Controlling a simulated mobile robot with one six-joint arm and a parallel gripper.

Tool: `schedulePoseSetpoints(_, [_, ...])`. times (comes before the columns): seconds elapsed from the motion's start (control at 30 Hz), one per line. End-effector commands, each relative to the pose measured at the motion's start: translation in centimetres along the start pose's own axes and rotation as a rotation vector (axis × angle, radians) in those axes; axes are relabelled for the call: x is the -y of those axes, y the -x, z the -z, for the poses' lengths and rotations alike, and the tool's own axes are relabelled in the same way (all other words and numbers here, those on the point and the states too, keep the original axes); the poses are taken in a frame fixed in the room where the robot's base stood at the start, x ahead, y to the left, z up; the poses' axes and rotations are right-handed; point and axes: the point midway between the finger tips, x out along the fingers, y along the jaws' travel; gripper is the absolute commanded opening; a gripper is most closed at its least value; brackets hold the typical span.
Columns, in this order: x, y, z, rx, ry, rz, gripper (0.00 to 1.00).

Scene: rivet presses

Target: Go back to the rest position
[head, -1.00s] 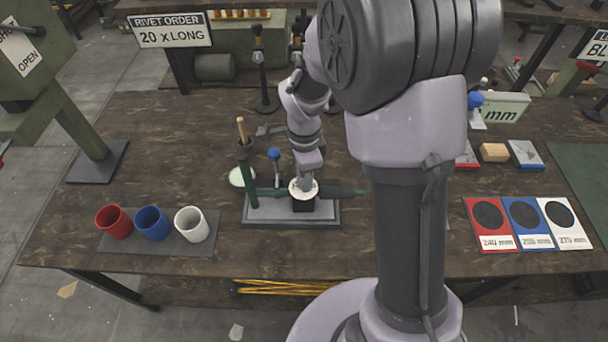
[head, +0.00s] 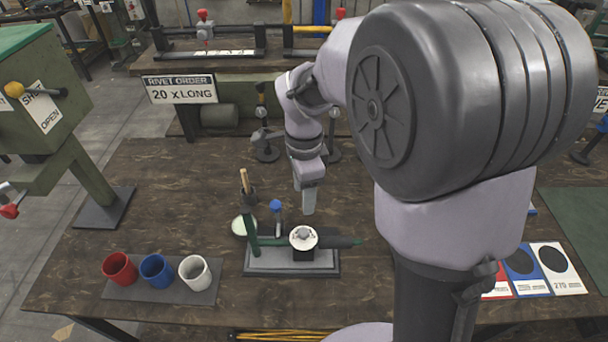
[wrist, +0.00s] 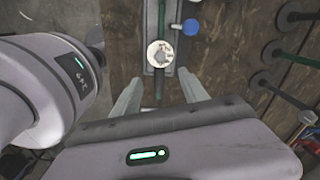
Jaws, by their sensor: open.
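My gripper (head: 308,203) hangs above the workbench, just behind and above the small green press fixture on its grey base (head: 290,265). In the wrist view its two fingers (wrist: 160,95) stand wide apart with nothing between them. A round white dial or cap (head: 303,238) sits on the fixture, and it also shows ahead of the fingertips in the wrist view (wrist: 160,54). The fingers are apart from it. A blue knob (head: 276,205) stands behind the fixture.
Red (head: 119,269), blue (head: 157,270) and white (head: 194,272) cups stand on a dark mat at the left. A green machine (head: 60,120) stands at the far left. Size cards (head: 553,268) lie at the right. Black stands (head: 265,130) rise behind. The bench is clear between the cups and the sign.

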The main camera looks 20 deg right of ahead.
Motion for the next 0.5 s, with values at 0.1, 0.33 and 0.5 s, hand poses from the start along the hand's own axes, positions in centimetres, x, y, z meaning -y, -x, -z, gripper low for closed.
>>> schedulePoseSetpoints(0.1, [0.1,2.3,0.0,0.000,0.001,0.002,0.52])
schedulePoseSetpoints(0.33, [0.0,3.1,0.0,0.000,0.001,0.000,0.52])
schedulePoseSetpoints(0.5, [0.0,3.0,0.0,0.000,0.001,0.000,0.52])
